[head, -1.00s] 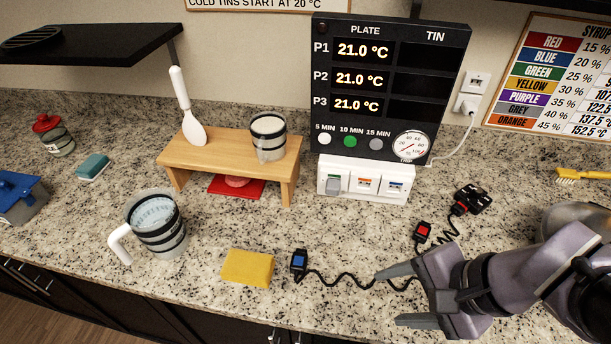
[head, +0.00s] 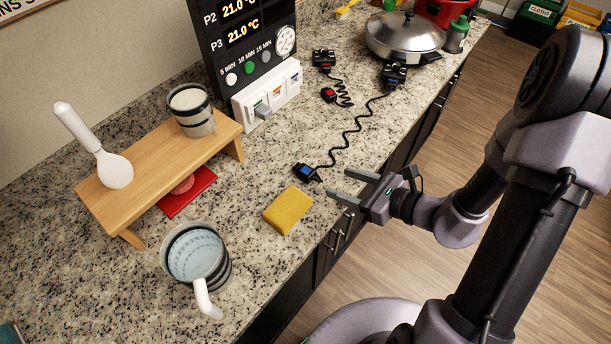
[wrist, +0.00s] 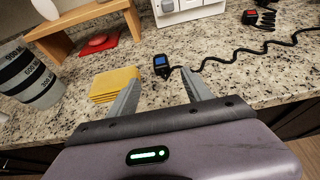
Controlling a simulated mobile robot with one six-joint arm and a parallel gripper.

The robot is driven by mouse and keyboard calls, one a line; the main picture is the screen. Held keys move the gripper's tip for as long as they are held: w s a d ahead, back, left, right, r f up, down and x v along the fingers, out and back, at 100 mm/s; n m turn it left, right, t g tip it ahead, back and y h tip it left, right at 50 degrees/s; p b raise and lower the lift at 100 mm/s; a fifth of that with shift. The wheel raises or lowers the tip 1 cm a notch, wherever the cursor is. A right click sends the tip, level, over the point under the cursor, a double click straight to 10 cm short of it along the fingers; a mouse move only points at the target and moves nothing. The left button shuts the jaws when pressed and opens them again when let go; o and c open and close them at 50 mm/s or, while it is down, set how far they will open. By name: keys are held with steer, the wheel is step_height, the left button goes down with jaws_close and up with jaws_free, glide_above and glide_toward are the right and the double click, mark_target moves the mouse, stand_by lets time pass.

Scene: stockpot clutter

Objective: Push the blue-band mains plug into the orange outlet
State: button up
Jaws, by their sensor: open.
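The blue-band plug (head: 306,172) is black with a blue face and lies on the granite counter, its black coiled cord trailing up and right. In the wrist view the plug (wrist: 161,65) is just beyond the fingertips, roughly centred between them. My gripper (head: 338,184) is open and empty near the counter's front edge, its fingers pointing at the plug from the right, apart from it. The orange outlet (head: 278,92) is the middle socket of the white outlet block (head: 246,122) under the display panel. A grey plug-like piece sits in the block's green-marked socket.
A yellow sponge (head: 287,210) lies close to the plug. A wooden stand (head: 160,165) and a measuring jug (head: 195,262) are to the left. A red-band plug (head: 328,94) and a lidded pan (head: 405,38) are farther back. Counter between plug and outlet block looks clear.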

mark_target(307, 170)
steer(key=b+x, duration=0.2)
steer(key=x, duration=1)
steer(key=shift+d, duration=0.1)
jaws_close()
